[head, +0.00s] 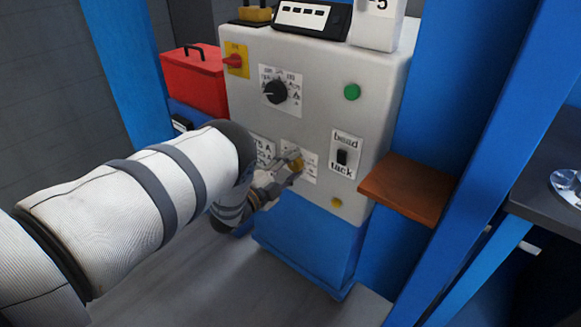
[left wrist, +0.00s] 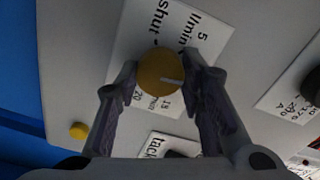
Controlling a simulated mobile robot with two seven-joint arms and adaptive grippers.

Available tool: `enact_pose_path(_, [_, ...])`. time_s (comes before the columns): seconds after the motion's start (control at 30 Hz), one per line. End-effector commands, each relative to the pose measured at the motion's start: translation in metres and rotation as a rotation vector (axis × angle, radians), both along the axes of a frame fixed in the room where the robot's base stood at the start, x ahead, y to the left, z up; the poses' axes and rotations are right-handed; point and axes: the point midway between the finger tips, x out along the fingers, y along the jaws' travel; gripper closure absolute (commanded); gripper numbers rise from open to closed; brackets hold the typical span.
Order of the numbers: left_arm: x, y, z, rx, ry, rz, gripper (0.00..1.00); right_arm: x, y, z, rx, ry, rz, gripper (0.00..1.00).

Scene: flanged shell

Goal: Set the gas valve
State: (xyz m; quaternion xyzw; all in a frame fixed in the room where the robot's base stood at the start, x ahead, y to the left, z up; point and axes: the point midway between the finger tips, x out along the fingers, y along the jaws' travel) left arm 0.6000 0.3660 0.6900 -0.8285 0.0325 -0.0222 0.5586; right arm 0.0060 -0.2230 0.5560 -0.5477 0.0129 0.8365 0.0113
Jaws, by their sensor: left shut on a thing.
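The gas valve is a round yellow knob (left wrist: 161,73) with a white pointer line, on a white label plate (left wrist: 184,30) printed with "shut", "l/min" and numbers. In the left wrist view the line points right. In the head view the knob (head: 296,164) shows low on the grey front panel (head: 318,85), partly hidden by the fingers. My left gripper (head: 288,166) is shut on the knob; in the left wrist view its fingers (left wrist: 163,92) stand on either side of it. My right gripper is in neither view.
The panel also carries a black dial (head: 275,91), a red switch (head: 234,61), a green button (head: 352,92), a bead/tack switch (head: 342,157) and a small yellow button (head: 337,202). A brown shelf (head: 408,188) juts out at right. A red toolbox (head: 194,80) stands at left.

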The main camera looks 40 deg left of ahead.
Motion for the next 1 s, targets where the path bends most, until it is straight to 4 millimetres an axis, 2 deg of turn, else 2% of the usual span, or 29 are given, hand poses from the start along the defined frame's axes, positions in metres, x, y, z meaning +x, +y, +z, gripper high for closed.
enact_pose_path(0.33, [-0.0002,0.0002,-0.0003,0.109,-0.007,0.001,0.93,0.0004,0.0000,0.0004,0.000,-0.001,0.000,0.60])
enact_pose_path(0.83, [-0.0003,0.0004,-0.0005,0.123,-0.008,0.002,0.93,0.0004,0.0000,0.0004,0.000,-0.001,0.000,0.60])
enact_pose_path(0.87, [-0.0003,0.0005,-0.0005,0.123,-0.008,0.002,0.60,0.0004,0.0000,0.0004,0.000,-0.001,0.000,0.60])
enact_pose_path(0.93, [-0.0003,0.0005,-0.0004,0.123,-0.008,0.002,0.45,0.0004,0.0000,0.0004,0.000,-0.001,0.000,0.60])
enact_pose_path(1.0, [-0.0003,0.0004,-0.0004,0.123,-0.008,0.001,0.45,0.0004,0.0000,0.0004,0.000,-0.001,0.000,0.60])
